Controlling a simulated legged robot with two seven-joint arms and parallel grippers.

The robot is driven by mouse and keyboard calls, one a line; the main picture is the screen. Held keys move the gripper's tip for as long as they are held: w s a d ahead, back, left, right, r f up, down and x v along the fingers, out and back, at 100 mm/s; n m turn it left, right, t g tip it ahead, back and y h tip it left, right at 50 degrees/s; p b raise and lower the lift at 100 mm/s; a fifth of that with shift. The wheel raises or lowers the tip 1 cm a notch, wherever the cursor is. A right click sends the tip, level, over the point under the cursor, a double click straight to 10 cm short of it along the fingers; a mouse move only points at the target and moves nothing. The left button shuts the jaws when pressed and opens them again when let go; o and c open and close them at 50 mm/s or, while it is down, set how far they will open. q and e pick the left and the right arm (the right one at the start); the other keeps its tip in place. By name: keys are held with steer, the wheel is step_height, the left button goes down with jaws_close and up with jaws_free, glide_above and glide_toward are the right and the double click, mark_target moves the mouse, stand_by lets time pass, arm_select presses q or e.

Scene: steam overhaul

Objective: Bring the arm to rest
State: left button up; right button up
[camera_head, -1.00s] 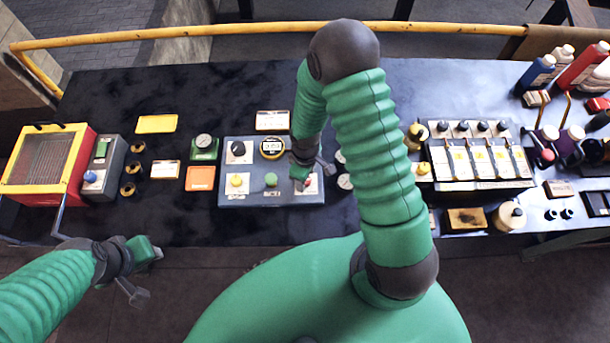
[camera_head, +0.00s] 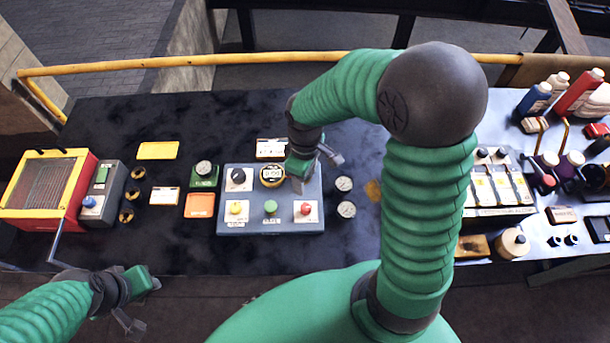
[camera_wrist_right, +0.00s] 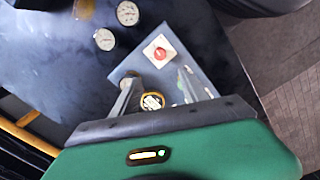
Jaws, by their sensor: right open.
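My right arm (camera_head: 425,210) rises from the lower middle, bends at a dark elbow and reaches left over the bench. My right gripper (camera_head: 312,178) is open and empty above the right part of the blue-grey control panel (camera_head: 287,222).
A red and yellow box (camera_head: 45,185) stands at the left. Two gauges (camera_head: 345,209) lie right of the panel. A switch bank (camera_head: 500,185) and bottles (camera_head: 535,98) stand at the right. A yellow rail (camera_head: 200,62) runs behind the bench.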

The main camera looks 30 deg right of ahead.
steer(key=shift+d, duration=0.1)
steer(key=s+a+f+m+t+b, duration=0.2)
steer(key=s+a+f+m+b, duration=0.2)
steer(key=s+f+m+b, duration=0.1)
steer(key=shift+a+f+m+t+b, duration=0.3)
steer(key=shift+m+b, duration=0.2)
steer(key=shift+b, duration=0.65)
steer(key=shift+a, duration=0.1)
